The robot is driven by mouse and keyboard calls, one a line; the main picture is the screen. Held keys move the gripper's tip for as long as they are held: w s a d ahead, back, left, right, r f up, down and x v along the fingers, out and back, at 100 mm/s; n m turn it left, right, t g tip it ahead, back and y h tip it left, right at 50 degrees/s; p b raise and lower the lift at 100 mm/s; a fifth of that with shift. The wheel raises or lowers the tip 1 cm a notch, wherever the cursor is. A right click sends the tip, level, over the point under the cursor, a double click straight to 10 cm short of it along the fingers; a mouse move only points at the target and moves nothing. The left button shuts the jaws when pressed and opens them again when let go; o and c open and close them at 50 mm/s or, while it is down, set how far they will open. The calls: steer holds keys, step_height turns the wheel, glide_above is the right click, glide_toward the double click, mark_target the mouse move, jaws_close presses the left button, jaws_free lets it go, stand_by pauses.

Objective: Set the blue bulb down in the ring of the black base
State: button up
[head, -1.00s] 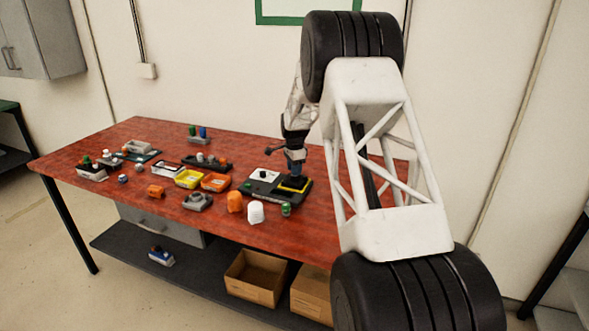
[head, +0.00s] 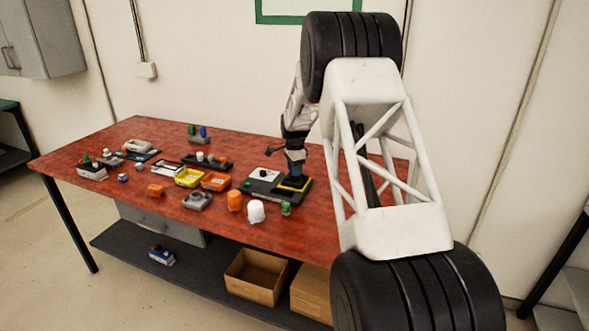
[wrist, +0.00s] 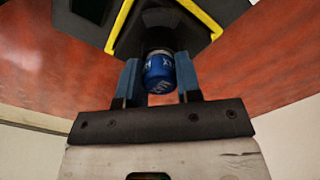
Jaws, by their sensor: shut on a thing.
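The blue bulb (wrist: 159,73), with pale lettering on its side, is between the two blue fingers of my gripper (wrist: 159,82) in the wrist view. My gripper is shut on it. The bulb's far end meets a dark round part (wrist: 148,34) of the black base, which has yellow edging; I cannot tell how deep it sits in the ring. In the head view my gripper (head: 295,166) is right above the yellow-edged part of the black base (head: 262,188). The bulb is hard to make out there.
Several small parts fill the table's left side.

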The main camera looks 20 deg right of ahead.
stand_by(0.4)
steer(key=o, duration=1)
steer(key=shift+o, duration=0.4)
steer(key=shift+o, duration=1.2)
steer(key=shift+r, duration=0.1)
steer(key=shift+r, duration=2.75)
